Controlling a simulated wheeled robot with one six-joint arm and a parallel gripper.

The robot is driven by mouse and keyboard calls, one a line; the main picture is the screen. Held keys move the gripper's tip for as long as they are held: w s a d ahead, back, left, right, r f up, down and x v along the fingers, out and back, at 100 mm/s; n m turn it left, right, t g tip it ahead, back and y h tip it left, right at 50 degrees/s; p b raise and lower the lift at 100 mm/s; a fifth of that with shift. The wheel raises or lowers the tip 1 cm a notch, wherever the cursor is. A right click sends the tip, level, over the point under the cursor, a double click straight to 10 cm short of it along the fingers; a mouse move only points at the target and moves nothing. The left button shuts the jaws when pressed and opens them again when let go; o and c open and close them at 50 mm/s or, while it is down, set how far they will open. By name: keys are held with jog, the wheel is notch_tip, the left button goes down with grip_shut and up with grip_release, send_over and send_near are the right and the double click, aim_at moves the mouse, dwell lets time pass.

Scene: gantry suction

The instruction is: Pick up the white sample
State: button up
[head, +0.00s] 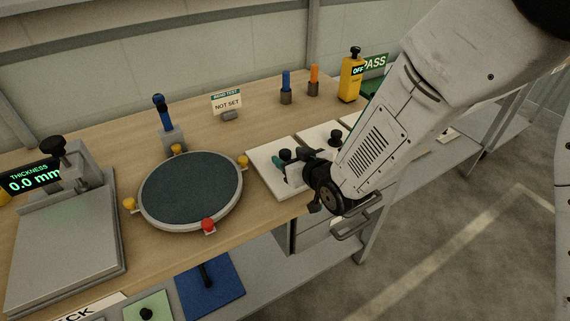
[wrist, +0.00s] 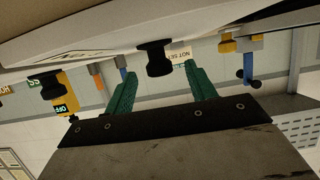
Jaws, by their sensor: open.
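A white square sample (head: 262,158) lies on the wooden bench to the right of the round dark plate, with a black knob (head: 285,155) standing on it. My gripper (head: 289,163) is low over this sample and covers part of it. In the wrist view my gripper's two green fingers (wrist: 161,77) are spread apart and hold nothing. A black knob (wrist: 158,57) shows in the gap between them, on a pale flat panel (wrist: 80,48). I cannot tell whether the fingertips reach past the knob. A second white panel (head: 317,133) with a knob lies just behind.
The round dark plate (head: 190,190) has yellow and red knobs around its rim. A thickness gauge (head: 65,235) stands at left. A blue panel (head: 212,290) and a green panel (head: 155,303) lie lower in front. A "NOT SET" sign (head: 227,104) and a yellow "OFF" box (head: 351,80) stand behind.

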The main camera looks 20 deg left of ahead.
jog(key=shift+w+a+f, duration=0.15)
jog(key=shift+w+a, duration=0.1)
jog(key=shift+a, duration=0.05)
jog(key=shift+c, duration=0.4)
grip_shut()
